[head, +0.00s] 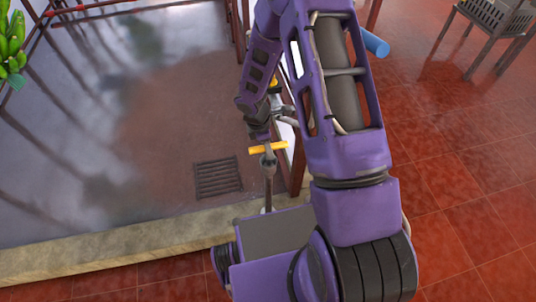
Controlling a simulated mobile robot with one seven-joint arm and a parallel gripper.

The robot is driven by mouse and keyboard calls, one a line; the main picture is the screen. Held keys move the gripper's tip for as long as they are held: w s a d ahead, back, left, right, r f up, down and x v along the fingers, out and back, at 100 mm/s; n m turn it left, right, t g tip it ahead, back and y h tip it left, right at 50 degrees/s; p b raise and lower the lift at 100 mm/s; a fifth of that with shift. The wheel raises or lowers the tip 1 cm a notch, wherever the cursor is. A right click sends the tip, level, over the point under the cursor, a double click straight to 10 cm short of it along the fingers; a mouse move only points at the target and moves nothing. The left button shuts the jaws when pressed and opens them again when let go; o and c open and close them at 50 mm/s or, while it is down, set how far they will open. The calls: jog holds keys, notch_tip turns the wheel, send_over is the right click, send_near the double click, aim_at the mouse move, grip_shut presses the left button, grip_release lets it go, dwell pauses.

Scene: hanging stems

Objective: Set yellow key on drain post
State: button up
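The yellow key (258,150) shows as a short yellow crossbar lying roughly level at the top of the drain post. The drain post (269,190) is a thin grey upright with a wider collar just under the crossbar, standing near the low kerb. My gripper (266,138) is directly above the crossbar and reaches down to it from my purple arm. Its fingers are small and partly hidden by the wrist, so I cannot tell whether they are closed on the key. Whether the key is seated on the post or just over it is also unclear.
A dark drain grate (218,178) lies in the wet grey floor left of the post. A pale kerb (110,248) runs along the front. A red-brown upright (298,165) stands close on the right. Green bananas (12,42) hang at upper left. A grey crate (495,18) stands at upper right.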

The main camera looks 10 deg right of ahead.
grip_shut()
jog(key=shift+r, duration=0.2)
jog(key=shift+r+p, duration=3)
jog(key=shift+r, duration=0.6)
